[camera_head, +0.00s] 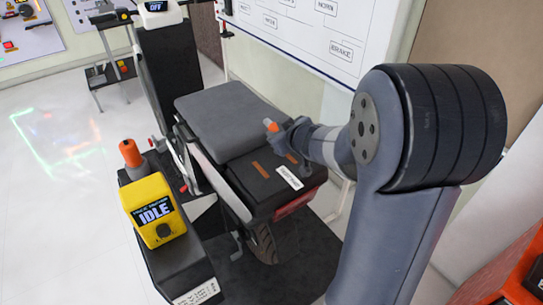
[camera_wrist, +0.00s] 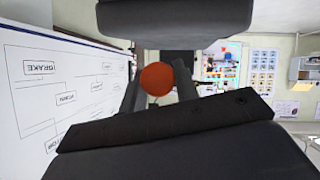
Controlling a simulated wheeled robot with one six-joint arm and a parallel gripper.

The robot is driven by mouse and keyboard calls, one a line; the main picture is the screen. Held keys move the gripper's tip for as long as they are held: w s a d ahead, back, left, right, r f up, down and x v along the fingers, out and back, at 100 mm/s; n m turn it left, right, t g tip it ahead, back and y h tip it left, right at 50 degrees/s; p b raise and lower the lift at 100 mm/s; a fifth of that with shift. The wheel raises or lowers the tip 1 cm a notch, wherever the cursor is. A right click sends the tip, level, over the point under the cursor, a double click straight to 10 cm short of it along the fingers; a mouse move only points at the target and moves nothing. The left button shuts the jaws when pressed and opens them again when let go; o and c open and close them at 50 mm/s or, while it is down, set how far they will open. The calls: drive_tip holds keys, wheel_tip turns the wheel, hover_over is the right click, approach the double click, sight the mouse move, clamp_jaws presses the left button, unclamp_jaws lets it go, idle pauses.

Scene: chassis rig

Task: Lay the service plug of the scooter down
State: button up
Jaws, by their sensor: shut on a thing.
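My gripper (camera_head: 277,130) is shut on the orange service plug (camera_head: 270,125), whose orange end sticks out past the fingers. In the wrist view the plug (camera_wrist: 157,79) shows as a round orange face between the dark jaws (camera_wrist: 160,72). The rest of the plug is hidden by the fingers. In the head view the gripper shows over the rear part of the grey seat (camera_head: 225,120) of the scooter. The black rear deck (camera_head: 265,185), with two orange-brown strips and a white label (camera_head: 289,177), lies below it. The height above them is hard to tell.
A dark side bench (camera_head: 180,262) at the left holds a yellow box (camera_head: 155,212) reading IDLE and an upright orange-topped thing (camera_head: 130,153). A whiteboard (camera_head: 310,30) stands behind the scooter. An orange case (camera_head: 510,275) is at the lower right. The floor at left is clear.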

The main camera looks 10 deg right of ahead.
sight(278, 166)
wheel_tip(278, 166, down, 10)
drive_tip(key=b, duration=0.5)
drive_tip(key=shift+s+f+b, duration=0.1)
drive_tip(key=shift+f+b, duration=0.35)
drive_tip(key=shift+f, duration=0.15)
